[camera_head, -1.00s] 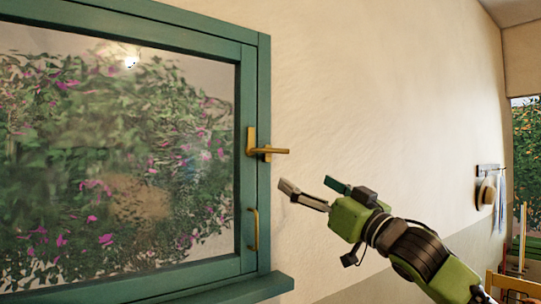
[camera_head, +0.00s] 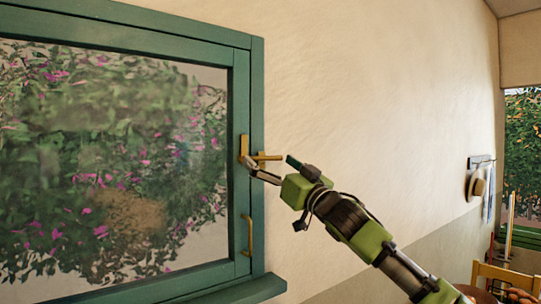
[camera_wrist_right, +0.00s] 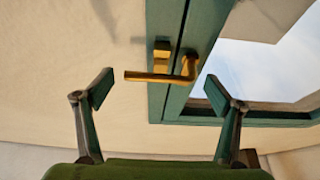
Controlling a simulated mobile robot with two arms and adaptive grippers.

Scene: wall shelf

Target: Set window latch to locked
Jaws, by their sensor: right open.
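The window latch (camera_head: 266,157) is a brass handle on a brass plate on the right side of the green window frame (camera_head: 257,85). Its lever sticks out horizontally to the right in the head view. In the right wrist view the latch lever (camera_wrist_right: 150,77) points left, lying between the two fingers. My right gripper (camera_head: 268,168) is open, with one finger just below the latch and the other near the lever's tip. It also shows open in the right wrist view (camera_wrist_right: 155,90); I cannot tell whether it touches the latch. My left gripper is not in view.
A brass pull handle (camera_head: 248,235) is lower on the window frame. The green sill (camera_head: 235,288) juts out below. The wall (camera_head: 370,90) right of the window is bare. A hat (camera_head: 477,184) and a wooden chair (camera_head: 500,275) are far right.

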